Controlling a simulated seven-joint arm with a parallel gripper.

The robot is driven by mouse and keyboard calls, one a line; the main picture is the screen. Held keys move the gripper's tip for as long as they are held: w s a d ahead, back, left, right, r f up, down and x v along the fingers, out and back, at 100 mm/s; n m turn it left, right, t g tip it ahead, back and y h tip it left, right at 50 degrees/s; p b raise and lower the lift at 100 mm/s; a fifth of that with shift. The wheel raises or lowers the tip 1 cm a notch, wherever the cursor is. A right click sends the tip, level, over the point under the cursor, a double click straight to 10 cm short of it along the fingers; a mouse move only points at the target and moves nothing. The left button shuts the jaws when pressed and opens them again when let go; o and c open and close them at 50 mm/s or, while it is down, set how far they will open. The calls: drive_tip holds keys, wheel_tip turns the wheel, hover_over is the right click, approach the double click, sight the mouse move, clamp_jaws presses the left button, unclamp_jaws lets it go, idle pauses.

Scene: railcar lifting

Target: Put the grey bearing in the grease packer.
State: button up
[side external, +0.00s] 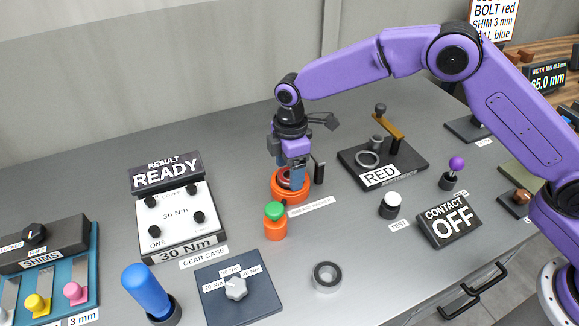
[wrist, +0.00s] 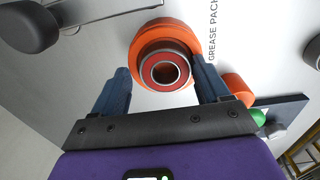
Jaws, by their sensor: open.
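The grease packer (side external: 291,195) is an orange round cup behind its label. In the wrist view the orange packer (wrist: 142,42) holds a bearing with a red face (wrist: 164,72) and steel rings. My gripper (side external: 293,178) points down over the packer. In the wrist view my open gripper (wrist: 159,68) has one blue finger on each side of the red-faced bearing; I cannot tell whether they touch it. A dark grey ring (side external: 327,288), perhaps the grey bearing, lies flat on the bench at the front, away from my gripper.
An orange button post with a green top (side external: 275,212) stands just in front of the packer. A black fixture marked RED (side external: 410,165), holding a grey ring (side external: 367,152), is to the right. The gear case (side external: 177,225) is left; a dial plate (side external: 262,300) is in front.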

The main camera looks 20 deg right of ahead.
wheel_tip(320, 180, up, 12)
drive_tip(key=shift+s, duration=0.3)
drive_tip(key=shift+r, duration=0.1)
drive_tip(key=s+d+r+m, duration=0.1)
drive_tip(key=s+d+r, duration=0.1)
drive_tip(key=s+d, duration=0.5)
drive_tip(key=s+d+r+m, duration=0.2)
drive_tip(key=s+d, duration=0.2)
drive_tip(key=s, duration=0.7)
drive_tip(key=s+d+f+m, duration=0.2)
drive_tip(key=s+d+f, duration=0.2)
drive_tip(key=s+d, duration=1)
drive_tip(key=shift+s+d, duration=0.35)
drive_tip(key=shift+s, duration=0.5)
